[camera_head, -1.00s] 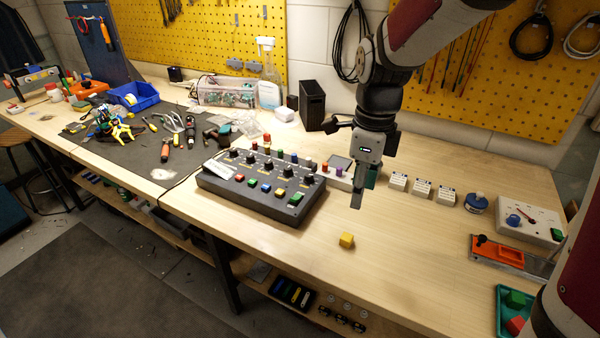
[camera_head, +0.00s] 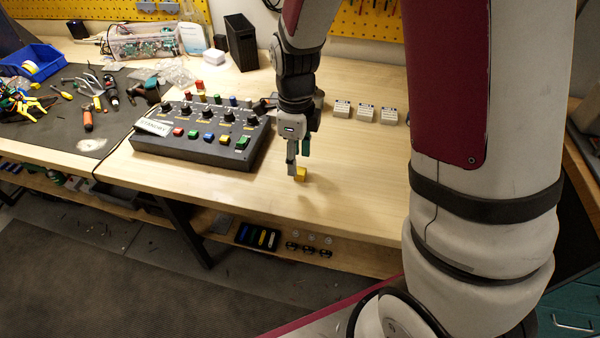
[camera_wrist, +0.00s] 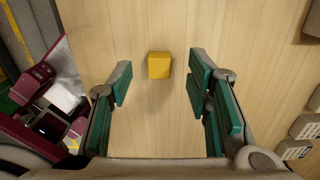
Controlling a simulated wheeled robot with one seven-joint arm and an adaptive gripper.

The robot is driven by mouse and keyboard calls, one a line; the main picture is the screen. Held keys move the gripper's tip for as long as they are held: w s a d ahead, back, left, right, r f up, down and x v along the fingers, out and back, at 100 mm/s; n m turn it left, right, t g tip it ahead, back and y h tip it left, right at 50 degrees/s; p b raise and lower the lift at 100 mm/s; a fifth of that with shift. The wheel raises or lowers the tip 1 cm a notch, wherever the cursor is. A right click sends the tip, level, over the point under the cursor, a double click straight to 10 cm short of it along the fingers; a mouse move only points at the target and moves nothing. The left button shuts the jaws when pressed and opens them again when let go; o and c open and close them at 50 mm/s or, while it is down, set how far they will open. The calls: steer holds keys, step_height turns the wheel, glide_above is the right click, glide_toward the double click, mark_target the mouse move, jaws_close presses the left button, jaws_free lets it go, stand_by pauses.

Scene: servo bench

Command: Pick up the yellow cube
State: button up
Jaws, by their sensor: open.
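The yellow cube (camera_head: 301,174) rests on the light wooden bench top near its front edge. My gripper (camera_head: 298,168) is low over the bench, pointing down, right at the cube in the head view, where a finger partly hides it. In the wrist view the yellow cube (camera_wrist: 159,65) lies beyond the fingertips, roughly centred between the two green-padded fingers. My gripper (camera_wrist: 160,82) is open and empty there, with bare wood between the fingers. I cannot tell from these views how high the fingertips are above the bench.
A black control box (camera_head: 205,133) with knobs and coloured buttons stands left of my gripper. Several small white blocks (camera_head: 365,112) stand behind to the right. A black bin (camera_head: 241,42) is at the back. The bench right of the cube is clear.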

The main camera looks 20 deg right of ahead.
mark_target(301, 171)
steer(key=shift+s+f, duration=0.1)
steer(key=shift+f, duration=1.7)
steer(key=c, duration=0.8)
steer(key=shift+o, duration=0.2)
steer(key=shift+r, duration=0.15)
